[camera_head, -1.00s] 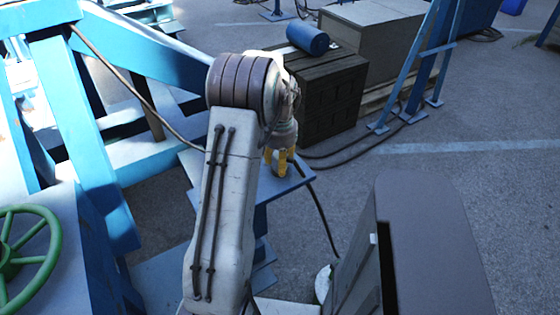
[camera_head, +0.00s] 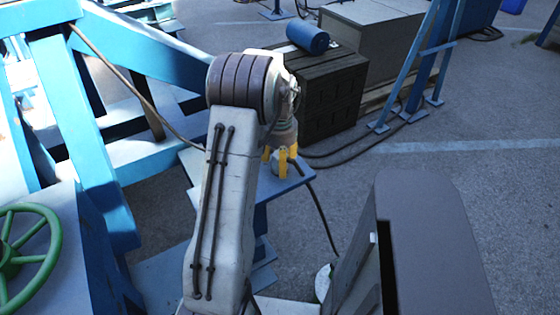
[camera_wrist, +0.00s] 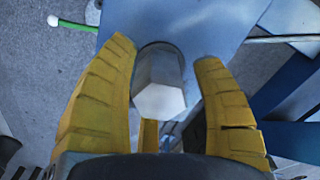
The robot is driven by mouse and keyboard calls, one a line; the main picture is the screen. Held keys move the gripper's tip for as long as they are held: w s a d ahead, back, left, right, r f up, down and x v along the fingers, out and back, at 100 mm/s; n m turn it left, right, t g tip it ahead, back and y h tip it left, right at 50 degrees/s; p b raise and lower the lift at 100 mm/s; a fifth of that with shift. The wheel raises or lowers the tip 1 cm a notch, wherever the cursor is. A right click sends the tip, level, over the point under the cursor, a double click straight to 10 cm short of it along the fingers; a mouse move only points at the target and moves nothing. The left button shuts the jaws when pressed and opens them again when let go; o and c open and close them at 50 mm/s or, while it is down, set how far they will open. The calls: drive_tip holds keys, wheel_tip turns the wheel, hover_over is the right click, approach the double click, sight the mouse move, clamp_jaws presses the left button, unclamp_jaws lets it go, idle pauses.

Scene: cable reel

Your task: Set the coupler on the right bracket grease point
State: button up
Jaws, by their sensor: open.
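A grey metal piece with a hexagonal end, which looks like the coupler (camera_wrist: 160,88), stands on a blue plate (camera_wrist: 205,20) in the wrist view. My gripper (camera_wrist: 165,60) is open, with its yellow fingers on either side of the piece and a visible gap to the right finger. In the head view my gripper (camera_head: 275,158) points down over the blue plate (camera_head: 296,178), and the grey piece (camera_head: 291,157) shows beside the fingers. The grease point cannot be made out; what lies under the piece is hidden.
A dark hose (camera_head: 323,215) runs off the plate's right edge. A large blue frame (camera_head: 140,50) stands left, with a green handwheel (camera_head: 50,235) below it. A dark crate (camera_head: 335,95) bearing a blue roll (camera_head: 308,38) is behind. Open pavement (camera_head: 450,120) lies right.

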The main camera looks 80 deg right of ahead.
wheel_tip(320, 180, up, 12)
idle(0.8)
